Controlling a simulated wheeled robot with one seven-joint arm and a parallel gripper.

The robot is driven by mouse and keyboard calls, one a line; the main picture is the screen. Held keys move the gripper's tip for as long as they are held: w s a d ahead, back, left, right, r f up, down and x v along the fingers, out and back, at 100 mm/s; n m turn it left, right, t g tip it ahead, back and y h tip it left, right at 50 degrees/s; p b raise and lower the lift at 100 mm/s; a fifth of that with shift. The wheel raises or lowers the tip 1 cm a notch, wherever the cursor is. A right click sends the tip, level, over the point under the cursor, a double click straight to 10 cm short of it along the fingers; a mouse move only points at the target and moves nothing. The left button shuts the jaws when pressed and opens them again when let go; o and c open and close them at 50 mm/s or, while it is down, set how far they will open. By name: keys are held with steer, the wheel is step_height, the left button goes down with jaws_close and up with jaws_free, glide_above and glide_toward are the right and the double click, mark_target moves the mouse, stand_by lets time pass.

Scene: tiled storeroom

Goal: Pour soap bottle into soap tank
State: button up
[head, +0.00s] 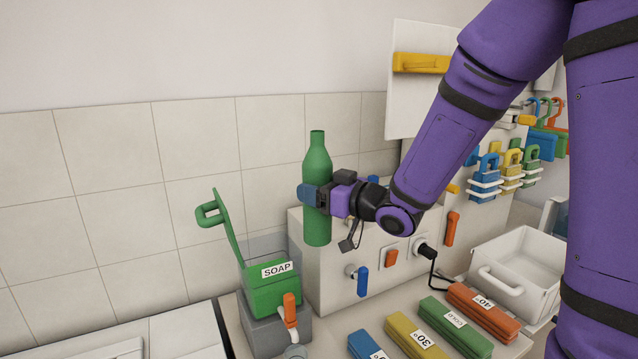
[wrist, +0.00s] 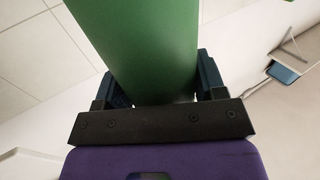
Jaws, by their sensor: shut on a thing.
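The green soap bottle (head: 317,165) is upright in the head view, its narrow neck at the top. My gripper (head: 314,196) is shut around the bottle's lower body and holds it in the air. In the wrist view the green bottle (wrist: 150,45) fills the space between the two dark fingers of my gripper (wrist: 155,85). The soap tank (head: 270,292) is a green box labelled SOAP, below and left of the bottle. Its green lid (head: 229,228) with a loop handle stands raised at the tank's back left. The tank's inside is hard to make out.
An orange tap (head: 290,310) is at the tank's front. Coloured labelled blocks (head: 415,335) and a white bin (head: 518,262) lie to the right.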

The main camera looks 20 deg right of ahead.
steer(key=w+a+f+n+g+y, duration=0.2)
steer(key=w+a+n+g+y, duration=0.4)
steer(key=g, duration=0.6)
steer(key=shift+w+a+f+n+y, duration=0.25)
steer(key=shift+w+a+n+y, duration=0.15)
steer(key=shift+w+a+n, duration=0.9)
steer(key=shift+d+n, duration=0.25)
steer(key=shift+n, duration=0.05)
